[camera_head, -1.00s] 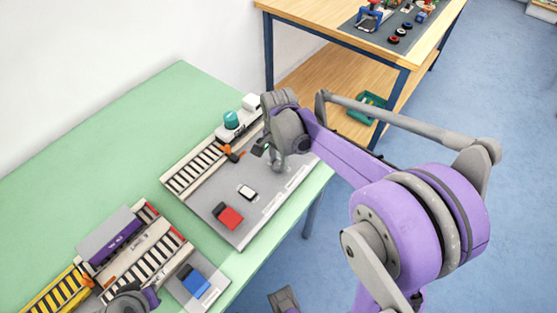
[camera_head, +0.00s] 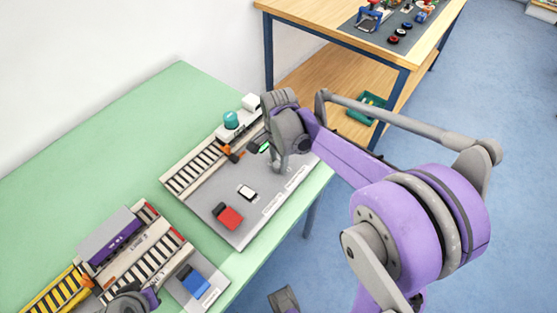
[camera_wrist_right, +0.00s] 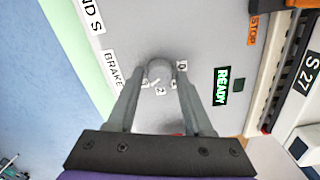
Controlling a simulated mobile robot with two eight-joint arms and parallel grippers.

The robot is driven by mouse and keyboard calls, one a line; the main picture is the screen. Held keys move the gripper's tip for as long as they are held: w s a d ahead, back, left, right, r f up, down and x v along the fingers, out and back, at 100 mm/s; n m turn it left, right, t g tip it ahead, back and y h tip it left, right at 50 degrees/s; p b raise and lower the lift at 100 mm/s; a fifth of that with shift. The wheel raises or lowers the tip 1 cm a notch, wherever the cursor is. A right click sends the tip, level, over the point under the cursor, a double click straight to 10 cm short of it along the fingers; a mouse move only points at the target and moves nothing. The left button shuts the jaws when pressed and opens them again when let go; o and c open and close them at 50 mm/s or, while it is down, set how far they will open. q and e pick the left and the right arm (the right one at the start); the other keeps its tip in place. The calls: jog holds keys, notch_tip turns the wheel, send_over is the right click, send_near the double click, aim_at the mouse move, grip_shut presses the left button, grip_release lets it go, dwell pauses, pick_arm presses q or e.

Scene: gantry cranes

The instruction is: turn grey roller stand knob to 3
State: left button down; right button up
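The grey roller stand's knob (camera_wrist_right: 160,70) is a small round grey knob on a light grey panel (camera_wrist_right: 205,35) in the right wrist view. Small white labels with digits sit around it; I make out a 0 and a 2, the others are unclear. My right gripper (camera_wrist_right: 160,76) is open, one finger on each side of the knob, with slim gaps showing. In the head view my right wrist hides the knob above the grey plate (camera_head: 215,188). At the lower left, a grey and purple part of my left arm shows; its fingers cannot be made out.
Near the knob are a BRAKE label (camera_wrist_right: 112,70), a green READY sign (camera_wrist_right: 221,86) and an orange STOP label (camera_wrist_right: 253,30). The green table (camera_head: 110,130) is clear at the back left.

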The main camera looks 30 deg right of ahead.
aim_at(279, 164)
jog(key=shift+o, duration=1.1)
jog(key=shift+r, duration=0.15)
pick_arm(q)
jog(key=shift+w+r+p, duration=0.1)
jog(key=shift+r+p, duration=0.5)
pick_arm(e)
notch_tip(279, 164, up, 11)
jog(key=shift+f, duration=0.2)
